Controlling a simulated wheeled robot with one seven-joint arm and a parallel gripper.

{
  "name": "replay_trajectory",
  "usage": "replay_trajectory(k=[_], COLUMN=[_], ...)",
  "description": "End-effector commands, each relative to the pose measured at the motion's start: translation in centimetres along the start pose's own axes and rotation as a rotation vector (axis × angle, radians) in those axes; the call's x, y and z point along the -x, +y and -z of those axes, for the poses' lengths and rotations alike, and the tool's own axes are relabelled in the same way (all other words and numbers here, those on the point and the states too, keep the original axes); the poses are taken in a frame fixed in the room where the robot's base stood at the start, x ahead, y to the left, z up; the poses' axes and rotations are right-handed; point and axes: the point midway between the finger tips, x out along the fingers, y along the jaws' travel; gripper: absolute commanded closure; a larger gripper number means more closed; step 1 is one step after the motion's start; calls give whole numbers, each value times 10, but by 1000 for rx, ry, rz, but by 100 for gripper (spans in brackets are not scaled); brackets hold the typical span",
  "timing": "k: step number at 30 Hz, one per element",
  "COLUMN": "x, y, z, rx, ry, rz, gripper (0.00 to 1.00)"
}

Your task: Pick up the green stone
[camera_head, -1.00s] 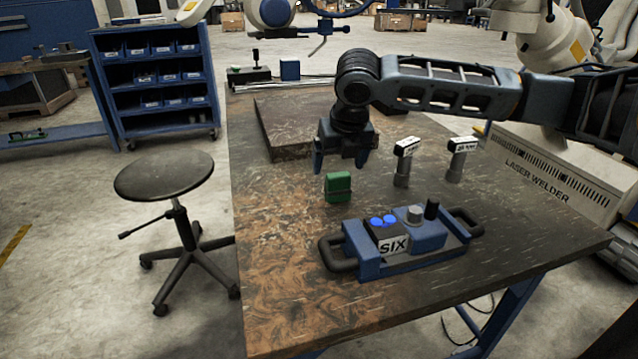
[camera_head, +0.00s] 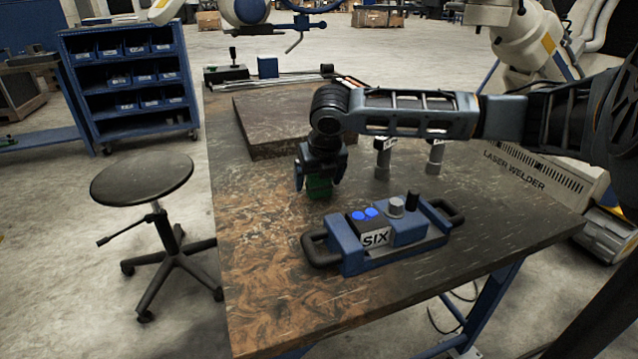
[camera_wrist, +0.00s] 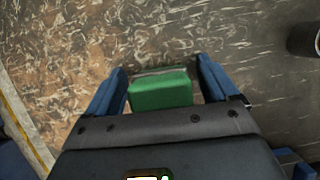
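The green stone (camera_head: 319,188) is a small green block on the worktable, behind the blue tray, partly hidden by my gripper in the head view. My gripper (camera_head: 320,184) points down directly over it, one finger to each side. In the wrist view the green stone (camera_wrist: 160,92) lies between the two blue fingers of my gripper (camera_wrist: 163,80). A gap shows between the stone and each finger, so the gripper is open. The stone appears to rest on the table.
A blue tray (camera_head: 352,262) with black handles, a "SIX" box and knobs stands just in front of the stone. Two grey posts with white labels (camera_head: 383,160) (camera_head: 435,156) stand to the right. A dark raised slab (camera_head: 275,125) lies behind. The table's left front is clear.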

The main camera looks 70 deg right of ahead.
Motion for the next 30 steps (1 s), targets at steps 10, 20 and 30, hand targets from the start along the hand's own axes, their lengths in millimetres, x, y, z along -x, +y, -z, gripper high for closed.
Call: replay_trajectory(k=[10, 20, 30], x=[0, 1, 16], y=[0, 0, 0], z=[0, 0, -7], rx=[0, 0, 0], ry=[0, -1, -4], rz=[0, -1, -1], gripper=[47, 74, 74])
